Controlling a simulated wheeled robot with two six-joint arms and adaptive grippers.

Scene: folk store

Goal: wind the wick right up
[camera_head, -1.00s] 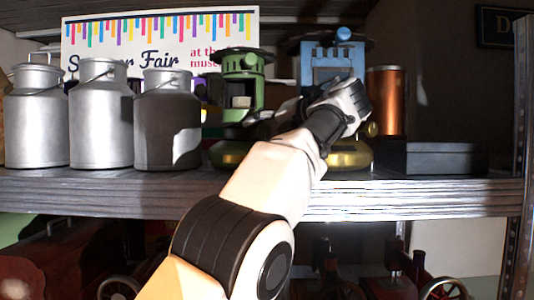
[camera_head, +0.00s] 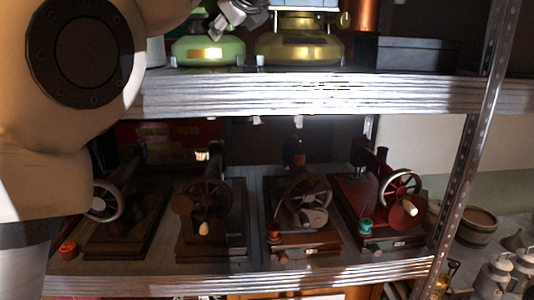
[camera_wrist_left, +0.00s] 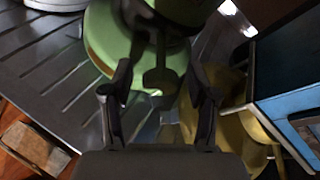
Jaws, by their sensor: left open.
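A heater with a green base (camera_head: 207,50) stands on the upper shelf. In the left wrist view its green body (camera_wrist_left: 105,40) fills the upper middle, and a dark wick knob on a stem (camera_wrist_left: 160,78) sticks out between my fingers. My left gripper (camera_wrist_left: 160,98) is open, a finger on each side of the knob; I cannot tell whether either touches it. In the head view the gripper (camera_head: 238,18) is cut by the top edge, in front of the green heater. The heater's upper part and wick are out of the head view. My right gripper is not in view.
A brass-based heater (camera_head: 300,42) stands close on the right; its blue body (camera_wrist_left: 290,112) shows in the wrist view. Several sewing machines (camera_head: 383,195) fill the lower shelf. A metal post (camera_head: 470,140) stands at right.

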